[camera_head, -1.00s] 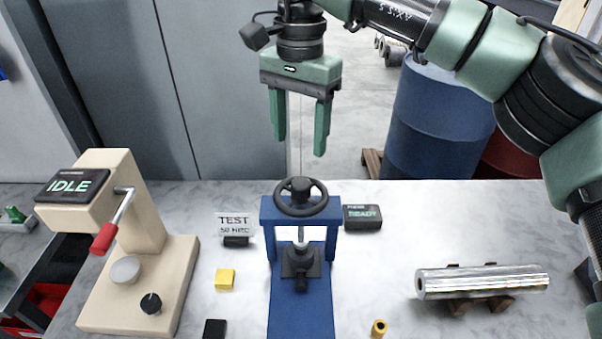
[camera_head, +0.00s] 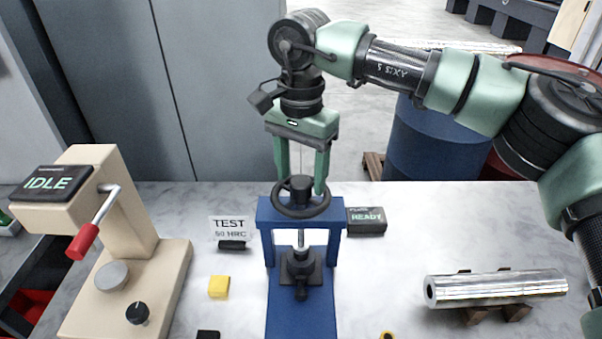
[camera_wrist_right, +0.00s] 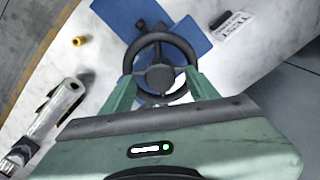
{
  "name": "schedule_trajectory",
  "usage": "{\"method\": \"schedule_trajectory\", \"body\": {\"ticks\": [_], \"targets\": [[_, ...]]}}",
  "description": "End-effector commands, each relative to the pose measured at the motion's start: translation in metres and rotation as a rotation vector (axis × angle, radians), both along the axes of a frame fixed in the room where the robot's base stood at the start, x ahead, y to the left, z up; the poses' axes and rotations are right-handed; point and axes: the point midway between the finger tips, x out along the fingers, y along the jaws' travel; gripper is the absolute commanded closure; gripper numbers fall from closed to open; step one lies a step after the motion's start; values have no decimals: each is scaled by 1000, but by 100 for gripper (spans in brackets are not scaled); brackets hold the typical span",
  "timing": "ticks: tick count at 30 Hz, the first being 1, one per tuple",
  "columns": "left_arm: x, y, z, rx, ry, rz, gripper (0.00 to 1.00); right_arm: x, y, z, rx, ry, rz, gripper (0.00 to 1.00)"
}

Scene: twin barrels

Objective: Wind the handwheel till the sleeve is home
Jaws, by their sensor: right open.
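The black handwheel (camera_head: 301,209) lies flat on top of the blue press frame (camera_head: 265,212); it also shows in the right wrist view (camera_wrist_right: 178,41). My right gripper (camera_head: 300,185) points straight down at the wheel, its two green fingers spread on either side of the hub (camera_wrist_right: 159,77). The fingertips are at about the rim's height; I cannot tell whether they touch it. A steel screw and a small dark block (camera_head: 301,268) are under the wheel inside the frame. The sleeve cannot be made out clearly there. My left gripper is not in view.
A beige tester reading IDLE (camera_head: 75,218) with a red-handled lever stands at left. A sign reading TEST (camera_head: 229,228), a READY display (camera_head: 366,221) and a yellow block (camera_head: 219,287) flank the press. A steel cylinder (camera_head: 495,288) lies on supports at right.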

Motion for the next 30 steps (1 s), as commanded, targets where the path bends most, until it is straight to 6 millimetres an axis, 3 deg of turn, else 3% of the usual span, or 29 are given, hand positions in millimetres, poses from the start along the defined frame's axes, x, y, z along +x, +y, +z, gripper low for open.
{"method": "schedule_trajectory", "body": {"ticks": [12, 18, 19, 30], "targets": [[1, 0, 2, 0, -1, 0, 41, 0, 0, -12, 0, 0, 1, 41], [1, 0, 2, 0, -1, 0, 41, 0, 0, -12, 0, 0, 1, 96], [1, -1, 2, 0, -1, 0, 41, 0, 0, -12, 0, 0, 1, 100], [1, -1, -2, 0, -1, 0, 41, 0, 0, -13, -2, -1, -63, 100]]}}
